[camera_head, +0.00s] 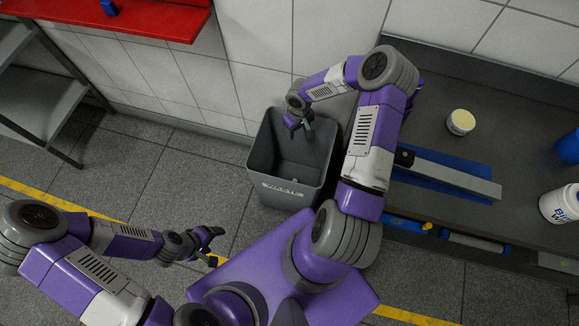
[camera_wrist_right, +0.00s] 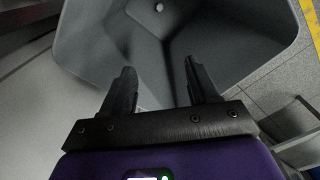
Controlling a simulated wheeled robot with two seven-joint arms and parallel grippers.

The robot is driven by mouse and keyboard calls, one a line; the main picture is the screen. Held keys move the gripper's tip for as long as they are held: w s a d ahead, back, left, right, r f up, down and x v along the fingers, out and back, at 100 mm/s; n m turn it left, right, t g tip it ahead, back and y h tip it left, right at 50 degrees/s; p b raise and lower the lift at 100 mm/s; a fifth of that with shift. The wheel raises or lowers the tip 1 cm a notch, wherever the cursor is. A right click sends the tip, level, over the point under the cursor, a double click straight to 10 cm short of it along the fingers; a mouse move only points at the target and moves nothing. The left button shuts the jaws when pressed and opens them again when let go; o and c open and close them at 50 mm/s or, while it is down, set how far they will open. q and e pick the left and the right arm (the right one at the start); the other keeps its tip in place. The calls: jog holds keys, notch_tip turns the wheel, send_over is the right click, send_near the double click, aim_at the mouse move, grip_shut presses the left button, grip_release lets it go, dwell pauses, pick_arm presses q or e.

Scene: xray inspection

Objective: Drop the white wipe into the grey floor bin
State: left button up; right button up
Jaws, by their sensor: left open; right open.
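The grey floor bin (camera_head: 290,192) stands on the floor against the tiled wall, open at the top, with lettering on its front. It also fills the upper part of the right wrist view (camera_wrist_right: 225,60). My right gripper (camera_head: 303,130) is over the bin's opening, open, with nothing between its fingers (camera_wrist_right: 160,85). A small whitish spot (camera_wrist_right: 159,7) shows deep inside the bin; it is too small to tell whether it is the white wipe. No wipe is clearly seen elsewhere. My left gripper (camera_head: 216,242) is open and empty, left of the bin and nearer to me.
A dark bench (camera_head: 470,205) stands right of the bin, with a cream-lidded jar (camera_head: 460,122), a grey bar on a blue mat, a white tub (camera_head: 562,204) and a blue object. A red shelf (camera_head: 140,15) is at upper left. Floor left of the bin is clear.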

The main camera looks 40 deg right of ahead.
notch_tip(320, 180, up, 6)
jog(key=p, duration=0.2)
jog(key=shift+r, duration=0.2)
jog(key=s+a+f+m+y+p, duration=0.1)
jog(key=s+a+y+p, duration=0.3)
jog(key=a, duration=0.8)
jog(key=s+a+f+y+b, duration=0.15)
jog(key=s+a, duration=0.45)
jog(key=a, duration=0.7)
jog(key=shift+m+h, duration=0.6)
jog(key=shift+h, duration=0.15)
jog(key=s, duration=0.1)
jog(key=s+p, duration=0.1)
jog(key=s, duration=0.3)
jog(key=shift+s+f, duration=0.15)
jog(key=shift+f, duration=0.25)
